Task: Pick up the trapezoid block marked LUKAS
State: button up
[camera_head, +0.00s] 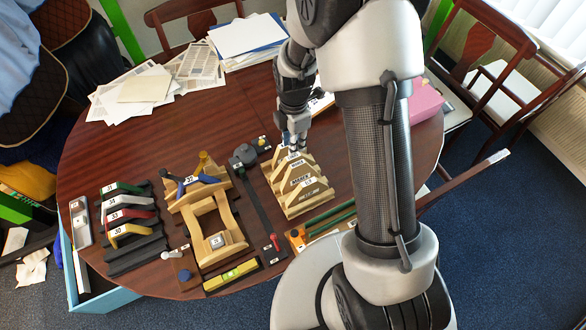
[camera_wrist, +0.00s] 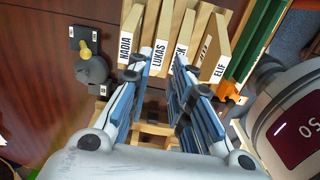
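The LUKAS trapezoid block (camera_wrist: 164,28) is a pale wooden piece with a white label. It stands in a row of similar blocks in the wrist view, between the NADIA block (camera_wrist: 131,22) and one whose label is partly hidden. My gripper (camera_wrist: 162,64) is open, with its blue fingers pointing at the row. The fingertips appear to lie on either side of the LUKAS label, but contact cannot be told. In the head view, my gripper (camera_head: 292,143) is over the far end of the wooden block rack (camera_head: 306,204); individual labels there are hard to read.
The ELIF block (camera_wrist: 222,48) stands at the right of the row. A dark clamp-like device (camera_head: 243,156) is left of the rack, and a wooden saddle frame (camera_head: 232,233) lies further left. Green rods (camera_head: 330,220) lie near the rack. Papers (camera_head: 150,88) cover the far table.

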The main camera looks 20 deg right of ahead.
aim_at(294, 158)
notch_tip(294, 158, down, 6)
jog(key=shift+a+b, duration=0.1)
jog(key=shift+b, duration=0.75)
jog(key=shift+s, duration=0.2)
jog(key=shift+f, duration=0.1)
grip_shut()
